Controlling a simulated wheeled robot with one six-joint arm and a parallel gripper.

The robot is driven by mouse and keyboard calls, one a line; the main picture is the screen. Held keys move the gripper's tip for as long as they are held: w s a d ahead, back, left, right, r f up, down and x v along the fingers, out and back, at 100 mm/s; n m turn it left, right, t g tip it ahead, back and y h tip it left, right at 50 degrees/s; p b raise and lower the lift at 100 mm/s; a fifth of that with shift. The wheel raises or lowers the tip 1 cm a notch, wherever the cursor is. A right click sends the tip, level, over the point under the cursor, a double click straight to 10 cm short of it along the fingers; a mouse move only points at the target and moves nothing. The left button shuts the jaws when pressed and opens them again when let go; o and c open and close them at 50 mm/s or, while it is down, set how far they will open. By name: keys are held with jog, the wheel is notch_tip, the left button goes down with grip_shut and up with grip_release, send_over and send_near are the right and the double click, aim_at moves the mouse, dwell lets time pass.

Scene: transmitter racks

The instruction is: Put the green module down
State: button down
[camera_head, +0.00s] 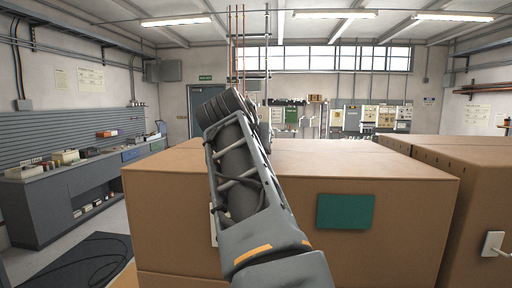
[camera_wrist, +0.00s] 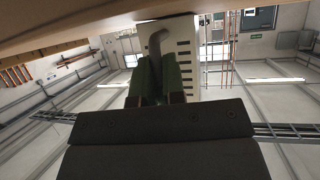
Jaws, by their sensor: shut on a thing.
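In the wrist view, my gripper (camera_wrist: 156,62) is shut on the grey curved handle (camera_wrist: 156,40) of a module. The module (camera_wrist: 183,50) shows a pale side with a row of dark slots; a green face on it is not clearly visible. The dark greenish fingers stand close on both sides of the handle. In the head view, my arm rises over the front of a brown cabinet and hides the gripper and most of what it holds. I cannot tell whether the module touches a surface.
A brown cabinet (camera_head: 400,220) with a teal panel (camera_head: 345,211) on its front stands directly ahead. Another brown cabinet (camera_head: 480,190) with a white handle (camera_head: 493,244) is at right. A grey workbench (camera_head: 60,195) with small items runs along the left wall. Floor shows between bench and cabinet.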

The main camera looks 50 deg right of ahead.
jog(key=c, duration=1.6)
grip_release()
jog(key=o, duration=0.4)
jog(key=shift+a, duration=0.1)
jog(key=b+v, duration=0.1)
jog(key=v, duration=1.1)
jog(key=w+a+f+n+t+y, duration=0.1)
jog(key=w+a+f+n+y, duration=0.25)
jog(key=f, duration=0.55)
jog(key=w+a+f+n+y, duration=0.2)
jog(key=w+a+f+n, duration=0.15)
jog(key=f, duration=0.55)
jog(key=s+a+f+n+y, duration=0.1)
jog(key=a+f+n+y, duration=0.1)
jog(key=f, duration=0.6)
jog(key=s+a+f+n+g+y, duration=0.1)
jog(key=a+f, duration=0.3)
jog(key=f, duration=0.4)
jog(key=s+a+f+n+y, duration=0.2)
jog(key=a+f+y, duration=0.1)
jog(key=f, duration=0.6)
jog(key=shift+s+a+n+g, duration=0.2)
jog(key=shift+s+n+g, duration=0.1)
jog(key=shift+n, duration=0.1)
